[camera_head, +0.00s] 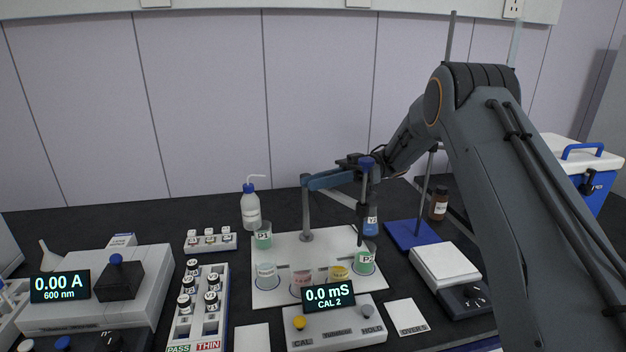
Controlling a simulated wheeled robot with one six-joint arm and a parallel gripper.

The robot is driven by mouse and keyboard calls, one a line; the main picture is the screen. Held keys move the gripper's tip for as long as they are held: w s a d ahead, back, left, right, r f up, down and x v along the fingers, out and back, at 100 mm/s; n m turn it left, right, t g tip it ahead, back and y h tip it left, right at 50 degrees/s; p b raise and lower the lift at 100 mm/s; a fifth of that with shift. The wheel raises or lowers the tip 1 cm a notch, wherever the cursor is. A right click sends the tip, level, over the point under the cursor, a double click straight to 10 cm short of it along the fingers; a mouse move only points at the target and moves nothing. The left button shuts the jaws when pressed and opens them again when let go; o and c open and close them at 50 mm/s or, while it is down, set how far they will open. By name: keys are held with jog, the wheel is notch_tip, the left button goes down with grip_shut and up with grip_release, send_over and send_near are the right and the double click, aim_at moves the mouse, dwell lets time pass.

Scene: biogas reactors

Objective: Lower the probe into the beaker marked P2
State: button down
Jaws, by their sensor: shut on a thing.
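The probe (363,205) is a dark upright rod with a blue cap. My gripper (357,164) is shut on its upper part, at the right end of a blue swing arm (330,180) on a grey post (306,215). The beaker marked P2 (365,262) is clear with green liquid and stands at the right of a white mat (290,245). The probe's lower end appears near the back left of its rim; I cannot tell whether it is above or inside. The beaker marked P1 (263,240), also green, stands at the mat's back left.
Several other beakers, one with yellow liquid (339,273), line the mat's front. A meter (335,318) reading "0.0 mS CAL 2" stands before them. A bottle marked Y2 (371,222) and a blue stand base (412,235) are behind and right of P2.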

jog(key=shift+r, duration=0.1)
dwell(0.3)
jog(key=c, duration=1.6)
grip_release()
